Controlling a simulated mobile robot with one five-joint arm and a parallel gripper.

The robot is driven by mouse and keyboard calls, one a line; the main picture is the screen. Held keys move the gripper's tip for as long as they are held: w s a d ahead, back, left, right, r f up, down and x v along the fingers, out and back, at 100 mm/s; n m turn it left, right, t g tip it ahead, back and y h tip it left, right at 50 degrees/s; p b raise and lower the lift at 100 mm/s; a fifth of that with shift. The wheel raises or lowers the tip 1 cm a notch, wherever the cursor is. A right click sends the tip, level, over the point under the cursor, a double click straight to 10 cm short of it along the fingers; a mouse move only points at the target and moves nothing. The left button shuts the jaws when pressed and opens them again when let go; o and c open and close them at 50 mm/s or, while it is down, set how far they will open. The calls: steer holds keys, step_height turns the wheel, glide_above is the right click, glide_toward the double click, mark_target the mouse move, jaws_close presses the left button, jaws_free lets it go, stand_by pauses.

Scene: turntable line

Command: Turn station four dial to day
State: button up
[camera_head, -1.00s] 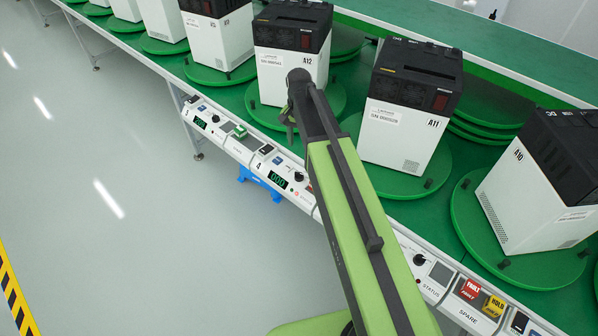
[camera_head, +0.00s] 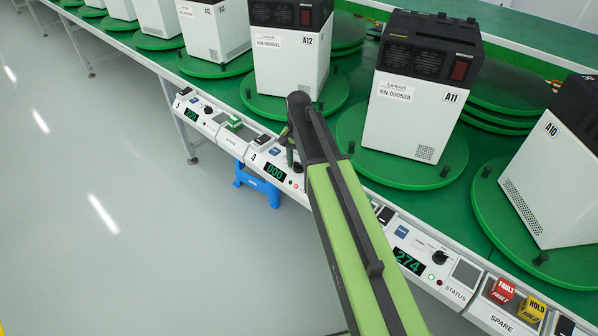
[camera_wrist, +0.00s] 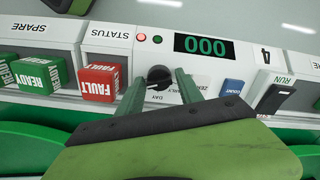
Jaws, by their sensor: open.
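The station four dial (camera_wrist: 158,76) is a round black knob on the white panel in the wrist view, with a pale mark towards its lower left. Small lettering beside it includes DAY, just below the knob. My gripper (camera_wrist: 161,81) is open, its two green fingers on either side of the dial; I cannot tell whether they touch it.
In the wrist view, a red FAULT block (camera_wrist: 98,80) and a green READY block (camera_wrist: 40,73) stand left of the dial; a blue button (camera_wrist: 232,87) is at right. White machine A12 (camera_head: 285,72) stands on a green turntable behind my gripper. A blue stool (camera_head: 258,184) is below the panel.

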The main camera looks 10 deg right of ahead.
steer(key=shift+c, duration=0.3)
jaws_close()
